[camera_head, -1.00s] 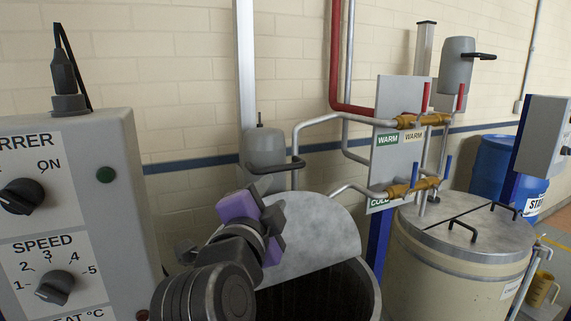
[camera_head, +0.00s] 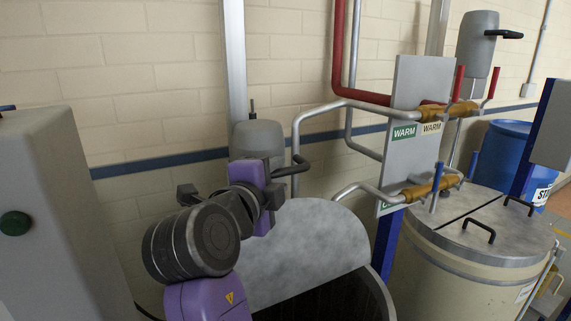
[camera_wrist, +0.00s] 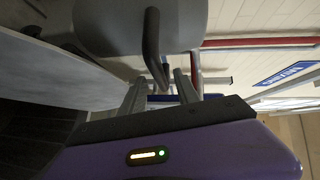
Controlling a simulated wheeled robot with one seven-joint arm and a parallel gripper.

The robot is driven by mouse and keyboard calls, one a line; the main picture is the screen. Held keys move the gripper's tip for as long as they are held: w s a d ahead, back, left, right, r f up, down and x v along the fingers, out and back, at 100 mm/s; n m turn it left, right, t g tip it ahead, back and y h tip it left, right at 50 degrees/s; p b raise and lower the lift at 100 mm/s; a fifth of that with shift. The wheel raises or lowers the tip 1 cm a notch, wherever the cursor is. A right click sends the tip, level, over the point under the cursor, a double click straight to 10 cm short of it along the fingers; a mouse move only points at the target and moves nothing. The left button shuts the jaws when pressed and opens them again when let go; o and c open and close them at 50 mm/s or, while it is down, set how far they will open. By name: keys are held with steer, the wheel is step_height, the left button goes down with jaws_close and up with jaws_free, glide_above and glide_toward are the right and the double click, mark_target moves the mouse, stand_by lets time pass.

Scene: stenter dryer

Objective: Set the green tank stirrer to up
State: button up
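A grey stirrer head (camera_head: 257,142) with a black bar handle (camera_head: 292,168) sits low on a pale vertical rail (camera_head: 236,70), behind the left tank (camera_head: 345,295). My gripper (camera_head: 272,196) is just below and left of the handle in the head view. In the wrist view the stirrer head (camera_wrist: 130,25) is at the top, and its handle (camera_wrist: 151,45) reaches down toward the space between my two parted fingertips (camera_wrist: 160,88). The gripper is open; whether it touches the handle is unclear.
A second stirrer head (camera_head: 478,45) sits high above the closed right tank (camera_head: 480,235). A grey control box (camera_head: 60,220) is at left.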

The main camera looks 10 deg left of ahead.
mark_target(286, 169)
steer(key=p+x, duration=0.1)
steer(key=x, duration=0.5)
steer(key=shift+s, duration=0.1)
steer(key=shift+c, duration=0.5)
jaws_close()
stand_by(0.8)
